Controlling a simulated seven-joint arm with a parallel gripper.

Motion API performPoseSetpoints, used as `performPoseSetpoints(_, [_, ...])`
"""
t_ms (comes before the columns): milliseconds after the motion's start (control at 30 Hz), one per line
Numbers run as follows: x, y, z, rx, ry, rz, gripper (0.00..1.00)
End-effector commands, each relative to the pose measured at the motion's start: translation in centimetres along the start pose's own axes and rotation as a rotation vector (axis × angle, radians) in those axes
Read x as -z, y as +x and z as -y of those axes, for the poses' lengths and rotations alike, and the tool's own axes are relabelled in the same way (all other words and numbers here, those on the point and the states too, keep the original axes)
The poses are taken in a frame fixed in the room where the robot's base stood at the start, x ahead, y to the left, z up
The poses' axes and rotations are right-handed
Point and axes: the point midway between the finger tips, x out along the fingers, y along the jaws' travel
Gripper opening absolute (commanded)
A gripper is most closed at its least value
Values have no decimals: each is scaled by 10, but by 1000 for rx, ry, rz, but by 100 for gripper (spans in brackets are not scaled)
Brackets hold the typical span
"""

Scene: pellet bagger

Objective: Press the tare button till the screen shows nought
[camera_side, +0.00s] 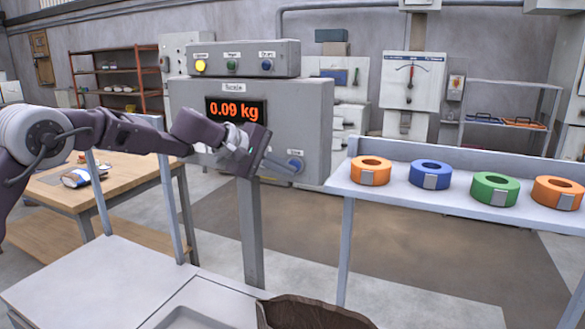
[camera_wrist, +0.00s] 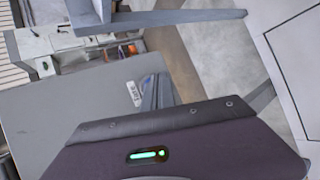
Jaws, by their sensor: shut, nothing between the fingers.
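A grey control box (camera_side: 318,115) on a post carries a screen (camera_side: 236,109) that reads 0.09 kg in orange digits. A round blue button (camera_side: 295,165) sits low on the right of its face, under a small label too small to read. My gripper (camera_side: 280,166) is shut and empty, its fingers pointing at this button from the left. The fingertips are very near it; I cannot tell if they touch. In the wrist view the shut fingers (camera_wrist: 158,94) reach toward the grey panel (camera_wrist: 70,112), beside a small pale label (camera_wrist: 134,93); the button is mostly hidden.
A top box (camera_side: 285,57) holds yellow, green and blue buttons. A pale shelf (camera_side: 400,192) with orange, blue and green rings stands to the right. A wooden bench (camera_side: 125,180) is at left. A brown sack (camera_side: 310,312) is at the front.

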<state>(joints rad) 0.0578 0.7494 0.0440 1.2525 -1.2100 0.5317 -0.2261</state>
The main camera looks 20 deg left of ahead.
Motion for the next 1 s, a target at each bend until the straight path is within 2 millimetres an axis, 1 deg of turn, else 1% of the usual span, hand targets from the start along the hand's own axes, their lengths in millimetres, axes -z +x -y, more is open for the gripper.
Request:
performPoseSetpoints(433, [2, 3, -2, -1, 0, 0, 0])
performPoseSetpoints(700, [-5, -7, 5, -1, -1, 0, 0])
performPoseSetpoints(1000, [-6, -9, 6, -1, -1, 0, 0])
